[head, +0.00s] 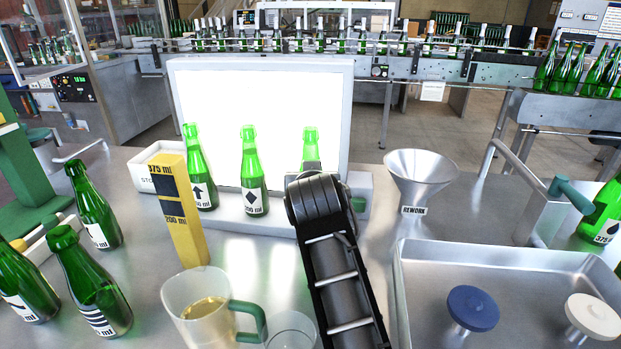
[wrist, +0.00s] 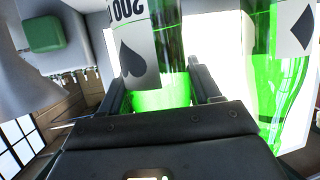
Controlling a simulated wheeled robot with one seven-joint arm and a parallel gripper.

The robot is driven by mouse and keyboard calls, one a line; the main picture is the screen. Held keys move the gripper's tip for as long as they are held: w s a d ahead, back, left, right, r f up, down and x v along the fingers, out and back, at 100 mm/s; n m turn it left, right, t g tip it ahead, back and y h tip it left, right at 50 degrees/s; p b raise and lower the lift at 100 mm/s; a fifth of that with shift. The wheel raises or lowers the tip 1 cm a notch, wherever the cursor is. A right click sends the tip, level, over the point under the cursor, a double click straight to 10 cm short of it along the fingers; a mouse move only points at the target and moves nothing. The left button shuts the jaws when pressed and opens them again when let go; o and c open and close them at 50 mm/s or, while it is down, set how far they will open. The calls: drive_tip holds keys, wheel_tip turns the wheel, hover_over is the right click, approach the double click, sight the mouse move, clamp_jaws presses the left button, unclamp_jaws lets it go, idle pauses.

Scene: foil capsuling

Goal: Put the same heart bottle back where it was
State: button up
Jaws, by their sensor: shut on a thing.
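The heart bottle, green with a white label, is between the fingers of my gripper (wrist: 158,88) in the wrist view (wrist: 162,95). Its label carries a dark heart-like mark, inverted in this picture. In the head view the neck of this bottle (head: 310,143) shows upright before the bright panel, at the right of two others. My arm hides its lower part, so I cannot tell whether its base touches the ledge. The diamond bottle (head: 252,180) stands just left of it, and also shows in the wrist view (wrist: 265,85). An arrow bottle (head: 201,175) stands further left.
The lit panel (head: 262,110) stands behind the row. A yellow gauge block (head: 182,215), a mug (head: 205,310) and loose green bottles (head: 95,215) are at left. A rework funnel (head: 417,175) and a metal tray (head: 500,258) are at right.

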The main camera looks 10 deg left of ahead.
drive_tip(key=shift+f, duration=0.2)
drive_tip(key=o, duration=1.3)
drive_tip(key=shift+r, duration=0.1)
drive_tip(key=shift+s+r, duration=0.1)
drive_tip(key=shift+s, duration=0.1)
drive_tip(key=v, duration=1.1)
drive_tip(key=shift+s+d+r+b, duration=0.1)
drive_tip(key=shift+s+d+b, duration=0.05)
drive_tip(key=shift+s+b, duration=0.2)
